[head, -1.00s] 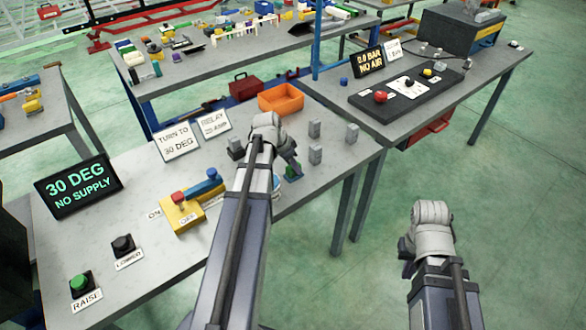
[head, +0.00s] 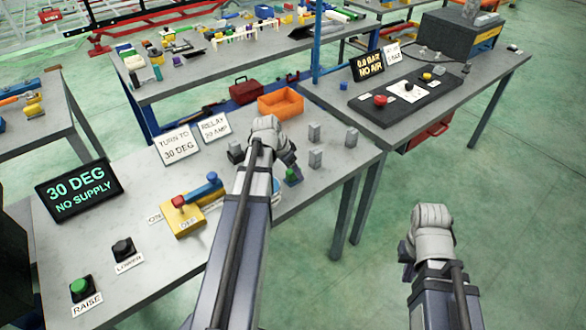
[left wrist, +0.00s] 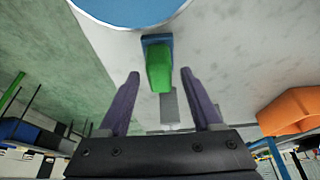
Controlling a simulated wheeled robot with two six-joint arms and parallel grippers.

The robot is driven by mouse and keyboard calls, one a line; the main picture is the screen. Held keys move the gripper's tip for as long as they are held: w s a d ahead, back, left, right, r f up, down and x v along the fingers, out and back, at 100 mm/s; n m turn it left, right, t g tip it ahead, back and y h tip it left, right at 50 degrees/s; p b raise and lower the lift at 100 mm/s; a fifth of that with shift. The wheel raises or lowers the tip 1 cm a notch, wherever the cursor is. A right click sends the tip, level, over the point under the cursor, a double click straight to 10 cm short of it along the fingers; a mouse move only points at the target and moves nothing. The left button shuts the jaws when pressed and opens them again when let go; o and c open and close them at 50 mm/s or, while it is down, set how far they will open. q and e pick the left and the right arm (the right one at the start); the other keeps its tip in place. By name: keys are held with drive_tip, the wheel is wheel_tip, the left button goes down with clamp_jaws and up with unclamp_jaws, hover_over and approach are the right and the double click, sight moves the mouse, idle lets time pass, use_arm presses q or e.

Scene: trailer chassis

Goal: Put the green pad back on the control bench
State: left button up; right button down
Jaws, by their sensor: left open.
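The green pad (head: 292,176) is a small green block with a blue part at one end, on the grey control bench (head: 130,205) near its right edge. It also shows in the left wrist view (left wrist: 159,70), in line with the gap between my fingertips and beyond them. My left gripper (head: 286,160) is open and close to the pad, just above it in the head view. In the left wrist view my left gripper (left wrist: 160,75) has both purple fingers apart with nothing clamped between them. My right gripper (head: 407,268) hangs over the floor; its fingers are mostly hidden behind its own arm.
Several grey blocks (head: 315,133) stand near the pad. An orange bin (head: 281,102) is behind. A yellow switch box (head: 183,222) and RAISE (head: 80,290) and LOWER (head: 123,250) buttons are on the left.

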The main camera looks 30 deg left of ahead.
use_arm(q)
drive_tip(key=p+v, duration=1)
drive_tip(key=v, duration=0.1)
drive_tip(key=shift+r, duration=0.35)
drive_tip(key=shift+s, duration=0.1)
drive_tip(key=s+d+g+y, duration=0.1)
drive_tip(key=s+d, duration=0.3)
drive_tip(key=d, duration=0.6)
drive_tip(key=s+d+f+g+y, duration=0.1)
drive_tip(key=s+d, duration=0.3)
drive_tip(key=d, duration=0.7)
drive_tip(key=s+d+g+y, duration=0.1)
drive_tip(key=s+d, duration=0.3)
drive_tip(key=d, duration=0.7)
drive_tip(key=shift+f+n+g, duration=0.3)
drive_tip(key=shift+n+g, duration=0.1)
drive_tip(key=shift+g, duration=0.3)
drive_tip(key=shift+d, duration=0.15)
wheel_tip(320, 180, down, 4)
drive_tip(key=b, duration=0.3)
drive_tip(key=shift+r, duration=0.2)
